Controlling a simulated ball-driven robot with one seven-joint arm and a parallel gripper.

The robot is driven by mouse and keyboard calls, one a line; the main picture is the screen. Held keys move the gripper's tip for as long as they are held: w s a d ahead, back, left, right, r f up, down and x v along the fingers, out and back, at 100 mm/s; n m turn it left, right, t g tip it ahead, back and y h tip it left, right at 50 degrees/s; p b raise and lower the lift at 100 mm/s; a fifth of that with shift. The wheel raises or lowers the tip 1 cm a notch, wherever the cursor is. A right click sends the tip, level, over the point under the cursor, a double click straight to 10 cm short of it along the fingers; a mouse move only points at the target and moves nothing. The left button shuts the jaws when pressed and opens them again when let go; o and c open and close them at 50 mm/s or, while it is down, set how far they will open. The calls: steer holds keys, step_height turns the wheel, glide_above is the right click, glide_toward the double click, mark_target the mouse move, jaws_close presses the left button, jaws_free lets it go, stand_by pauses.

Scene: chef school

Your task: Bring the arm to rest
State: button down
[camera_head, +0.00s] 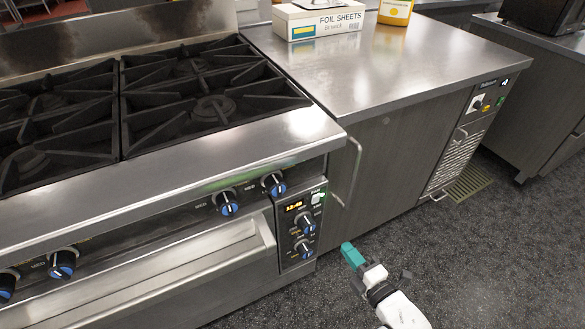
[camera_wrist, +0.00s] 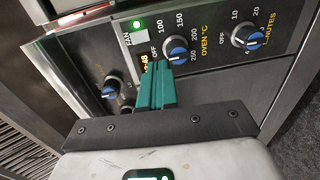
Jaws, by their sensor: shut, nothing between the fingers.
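My gripper (camera_head: 352,254) shows at the lower middle of the head view, with teal fingers above the dark floor, in front of the counter's side. In the wrist view, my gripper (camera_wrist: 155,88) has its teal fingers together, with nothing between them. Behind the fingers there, the oven control panel (camera_wrist: 215,40) shows several blue-capped knobs and a lit green light. I cannot tell the exact gap between the fingertips and the panel, but in the head view they appear apart.
The stove (camera_head: 300,128) with black grates stands at left, its oven handle (camera_head: 130,285) sticking out. A steel counter (camera_head: 400,75) holds a foil sheets box (camera_head: 318,22) and a yellow container (camera_head: 395,10). The speckled floor (camera_head: 480,250) is clear at right.

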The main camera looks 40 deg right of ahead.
steer(key=s+a+r+m+g+y+p, duration=0.4)
steer(key=s+a+r+m+g+p, duration=0.4)
steer(key=m+g, duration=0.7)
steer(key=s+a+r, duration=0.1)
steer(key=s+a, duration=0.1)
steer(key=shift+s+a+r+p, duration=0.2)
steer(key=shift+a+r+p, duration=0.1)
steer(key=shift+a+p, duration=0.1)
steer(key=c, duration=1.8)
jaws_free()
